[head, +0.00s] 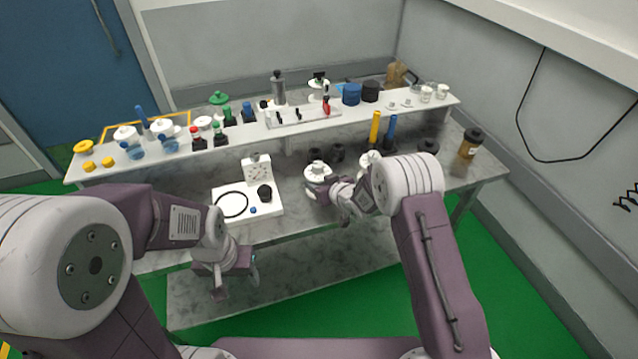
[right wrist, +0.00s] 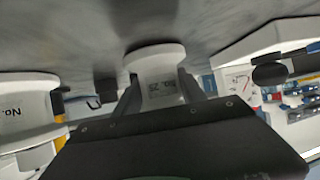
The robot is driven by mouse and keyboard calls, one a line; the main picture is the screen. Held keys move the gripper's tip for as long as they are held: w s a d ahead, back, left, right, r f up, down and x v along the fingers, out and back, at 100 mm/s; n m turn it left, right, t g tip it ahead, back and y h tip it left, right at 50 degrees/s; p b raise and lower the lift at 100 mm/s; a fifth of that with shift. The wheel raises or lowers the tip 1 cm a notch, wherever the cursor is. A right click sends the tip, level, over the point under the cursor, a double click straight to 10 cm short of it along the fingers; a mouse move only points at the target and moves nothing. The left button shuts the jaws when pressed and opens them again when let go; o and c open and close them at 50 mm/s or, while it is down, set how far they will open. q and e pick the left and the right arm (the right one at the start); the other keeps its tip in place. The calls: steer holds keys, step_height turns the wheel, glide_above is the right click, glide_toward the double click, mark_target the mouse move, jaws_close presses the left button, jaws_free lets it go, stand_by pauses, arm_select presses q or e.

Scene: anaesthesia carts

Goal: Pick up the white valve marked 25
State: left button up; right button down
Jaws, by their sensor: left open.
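The white valve (head: 318,172) stands on the table's worktop, right of the white base plate. In the right wrist view the picture is upside down, and the valve (right wrist: 158,82) bears a faint mark that looks like "No. 25". My right gripper (head: 328,190) is at this valve. Its fingers (right wrist: 160,100) lie on either side of the valve body, and whether they press on it cannot be told. My left gripper (head: 238,284) is open and empty, low in front of the table. A second white valve (right wrist: 28,105), marked "No.", shows at the left of the right wrist view.
The white base plate (head: 222,209) holds a black ring and a black knob. Dark cups (head: 338,152) stand behind the valve. Yellow (head: 375,128) and blue (head: 390,132) cylinders and a brown jar (head: 469,143) stand farther right. A raised shelf (head: 240,135) carries several small parts.

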mark_target(322, 172)
steer(key=shift+r, duration=0.1)
steer(key=r, duration=0.4)
steer(key=shift+d+r, duration=0.25)
steer(key=s+d+r, duration=0.1)
steer(key=d+r, duration=0.2)
steer(key=d, duration=0.2)
steer(key=s+d+r+p, duration=0.1)
steer(key=d+r, duration=0.2)
steer(key=d, duration=0.3)
steer(key=shift+s+r, duration=0.2)
steer(key=shift+s, duration=0.1)
